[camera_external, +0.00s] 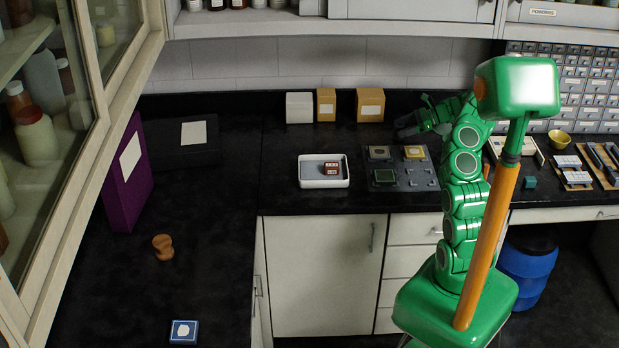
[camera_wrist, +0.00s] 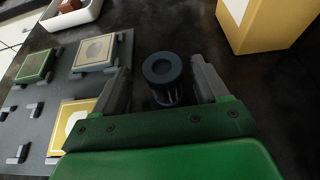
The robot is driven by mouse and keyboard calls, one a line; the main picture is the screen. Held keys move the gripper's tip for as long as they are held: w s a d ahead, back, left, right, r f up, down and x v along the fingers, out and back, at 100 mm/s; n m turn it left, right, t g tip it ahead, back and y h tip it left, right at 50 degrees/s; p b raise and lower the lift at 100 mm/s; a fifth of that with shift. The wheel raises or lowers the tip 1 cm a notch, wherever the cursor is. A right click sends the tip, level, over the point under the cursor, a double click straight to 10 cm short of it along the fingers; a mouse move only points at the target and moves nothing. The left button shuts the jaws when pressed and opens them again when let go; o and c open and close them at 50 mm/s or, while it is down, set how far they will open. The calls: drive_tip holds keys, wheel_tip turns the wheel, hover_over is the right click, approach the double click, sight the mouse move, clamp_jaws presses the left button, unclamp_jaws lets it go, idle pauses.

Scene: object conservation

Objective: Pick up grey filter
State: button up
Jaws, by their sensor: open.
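The grey filter (camera_external: 379,153), a square with a round greyish centre, sits at the back left of a grey holder plate (camera_external: 417,182). In the wrist view the grey filter (camera_wrist: 97,52) lies on raised clips, left of my gripper. My gripper (camera_wrist: 161,68) is open, its fingers apart, behind the plate in the external view (camera_external: 410,126). A dark ringed cylinder (camera_wrist: 162,70) shows between the fingers; I cannot tell whether it is part of my gripper. A yellow filter (camera_external: 414,152) and a green filter (camera_external: 384,177) share the plate.
A white tray (camera_external: 323,184) with a reddish-brown block stands left of the plate. Ochre boxes (camera_external: 370,105) and a white box (camera_external: 299,107) stand at the wall; an ochre box (camera_wrist: 262,25) is close to my gripper. The left counter has much free room.

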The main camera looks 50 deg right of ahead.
sight(394, 138)
drive_tip(key=shift+x, duration=1.85)
drive_tip(key=shift+w+d, duration=0.1)
drive_tip(key=shift+d, duration=0.05)
drive_tip(key=c, duration=1.1)
drive_tip(key=shift+o, duration=0.2)
